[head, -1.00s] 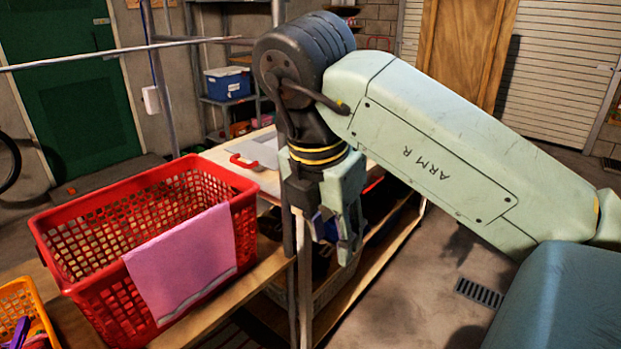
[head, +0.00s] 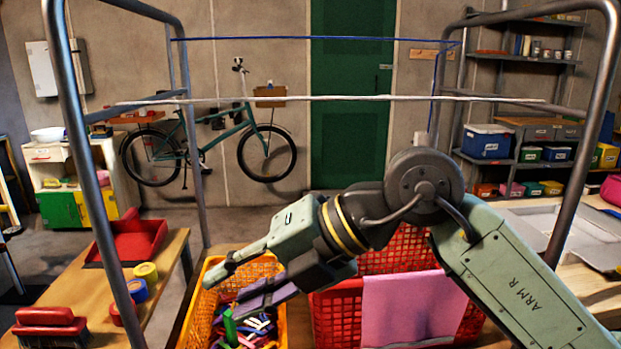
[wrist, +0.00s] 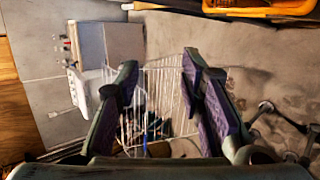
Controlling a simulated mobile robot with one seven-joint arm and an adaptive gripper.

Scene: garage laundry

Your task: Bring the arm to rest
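My gripper (head: 236,286) reaches toward the left in the head view, above the orange basket (head: 196,330). Its two fingers are spread apart with nothing between them. In the wrist view, my gripper (wrist: 160,66) also shows open, with dark purple pads facing each other and a white wire rack or basket beyond. My arm bends at a dark round joint in front of the red basket (head: 335,315). The wrist hides part of both baskets.
The orange basket holds several coloured clothespins (head: 250,330). A pink cloth (head: 412,305) hangs over the red basket's front. Grey frame posts (head: 80,150) stand on both sides, with a white line (head: 330,98) across. A wooden bench (head: 160,290) is at left.

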